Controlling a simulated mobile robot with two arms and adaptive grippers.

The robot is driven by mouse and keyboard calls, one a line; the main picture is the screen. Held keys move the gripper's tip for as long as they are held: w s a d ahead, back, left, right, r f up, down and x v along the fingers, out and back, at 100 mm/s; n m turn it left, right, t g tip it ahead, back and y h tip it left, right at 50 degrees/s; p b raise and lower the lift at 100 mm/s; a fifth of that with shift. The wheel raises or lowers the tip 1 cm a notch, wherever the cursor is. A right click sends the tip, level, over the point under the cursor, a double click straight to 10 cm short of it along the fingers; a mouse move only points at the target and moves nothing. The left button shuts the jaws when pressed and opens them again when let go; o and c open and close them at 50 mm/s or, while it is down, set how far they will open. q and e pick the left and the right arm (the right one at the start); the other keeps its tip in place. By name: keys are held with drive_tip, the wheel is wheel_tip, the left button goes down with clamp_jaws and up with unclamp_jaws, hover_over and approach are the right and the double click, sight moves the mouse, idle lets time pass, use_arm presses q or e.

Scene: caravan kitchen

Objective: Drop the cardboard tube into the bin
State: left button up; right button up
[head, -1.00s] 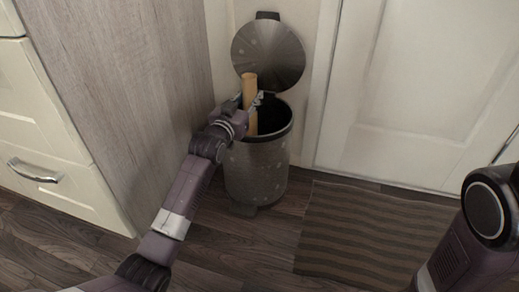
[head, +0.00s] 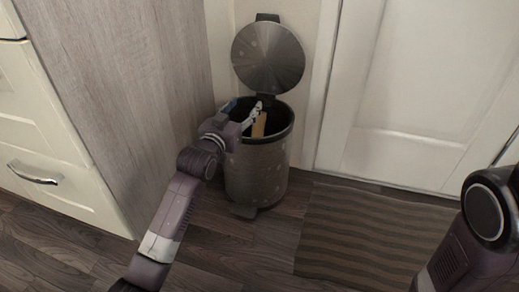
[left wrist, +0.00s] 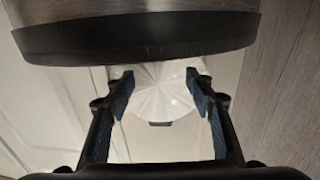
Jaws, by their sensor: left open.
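The bin (head: 255,172) is a metallic cylinder standing on the floor, its round lid (head: 268,57) tipped up and open. The tan cardboard tube (head: 259,125) is inside the bin, with only a short upper part showing; the rest is hidden by the bin wall. My left gripper (head: 242,108) is open at the left of the bin's mouth, close beside the tube. In the left wrist view, the open fingers (left wrist: 162,92) have nothing between them. The bin's dark rim (left wrist: 140,38) and the lid (left wrist: 160,100) show there, but no tube. My right gripper is out of view.
A wood-panelled cabinet side (head: 130,90) stands close on the left, with a drawer handle (head: 36,173) at its front. A white door (head: 425,90) is behind on the right. A brown striped mat (head: 365,240) lies right of the bin.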

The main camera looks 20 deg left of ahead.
use_arm(q)
drive_tip(key=s, duration=0.7)
drive_tip(key=shift+s+a, duration=0.1)
drive_tip(key=shift+a, duration=0.3)
drive_tip(key=shift+r, duration=0.1)
